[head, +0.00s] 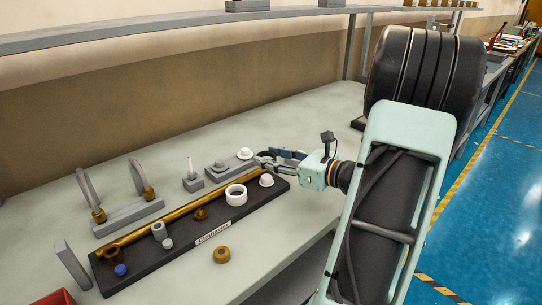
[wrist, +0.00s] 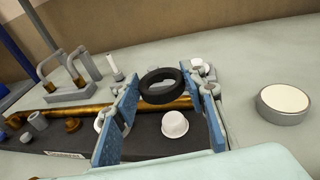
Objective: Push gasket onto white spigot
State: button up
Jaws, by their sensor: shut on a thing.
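The black ring gasket (wrist: 162,86) is held between the blue pads of my gripper (wrist: 160,78), near the fingertips, in the wrist view. In the head view my gripper (head: 268,158) is over the right end of the black board, and the gasket is too small there to make out clearly. A white domed spigot (wrist: 174,124) stands on the board below the gasket in the wrist view; it also shows in the head view (head: 267,180). A second white knob (head: 245,153) sits on a grey block behind. I cannot tell which is the task's spigot. The gasket appears apart from both.
The black board (head: 150,278) carries a brass pipe (head: 150,227), a white ring (head: 236,194) and small fittings. A brass ring (head: 222,254) lies in front. Grey stands (head: 130,215) are behind left. A grey disc with a white top (wrist: 284,102) sits at right.

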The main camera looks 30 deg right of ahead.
aim_at(271, 180)
jog(key=shift+f+b, duration=1.3)
jog(key=shift+f, duration=0.85)
jog(key=shift+f+b, duration=0.95)
jog(key=shift+f, duration=0.8)
jog(key=o, duration=1)
jog(key=shift+c, duration=0.2)
jog(key=v, duration=1.2)
